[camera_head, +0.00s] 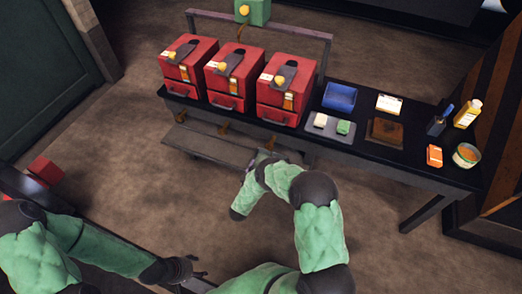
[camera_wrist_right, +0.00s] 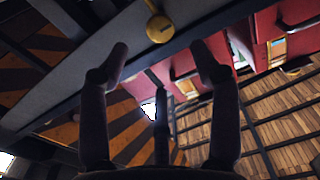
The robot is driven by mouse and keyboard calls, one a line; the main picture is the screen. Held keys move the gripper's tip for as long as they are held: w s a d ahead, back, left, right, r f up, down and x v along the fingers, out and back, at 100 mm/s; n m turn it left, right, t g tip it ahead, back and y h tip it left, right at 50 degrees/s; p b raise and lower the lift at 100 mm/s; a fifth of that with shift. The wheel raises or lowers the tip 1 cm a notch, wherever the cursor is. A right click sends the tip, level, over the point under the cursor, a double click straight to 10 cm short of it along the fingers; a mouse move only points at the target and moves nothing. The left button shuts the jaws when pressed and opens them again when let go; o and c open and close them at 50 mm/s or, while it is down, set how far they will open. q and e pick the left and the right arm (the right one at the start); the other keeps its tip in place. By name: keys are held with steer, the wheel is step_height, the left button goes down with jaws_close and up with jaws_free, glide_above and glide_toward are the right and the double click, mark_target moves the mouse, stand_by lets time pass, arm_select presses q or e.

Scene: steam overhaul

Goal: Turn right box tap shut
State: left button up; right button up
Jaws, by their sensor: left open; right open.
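In the head view my right arm reaches to below that bench edge and hides part of the gripper. My left gripper (camera_head: 200,267) is open and empty, low over the floor, far from the boxes.
The middle box (camera_head: 222,77) and left box (camera_head: 188,68) stand alongside. A low shelf (camera_head: 210,146) runs below.

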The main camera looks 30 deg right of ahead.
mark_target(269, 148)
steer(key=b+x, duration=0.3)
steer(key=x, duration=0.6)
steer(key=shift+f, duration=0.1)
steer(key=shift+w+d, duration=0.4)
steer(key=shift+d, duration=0.05)
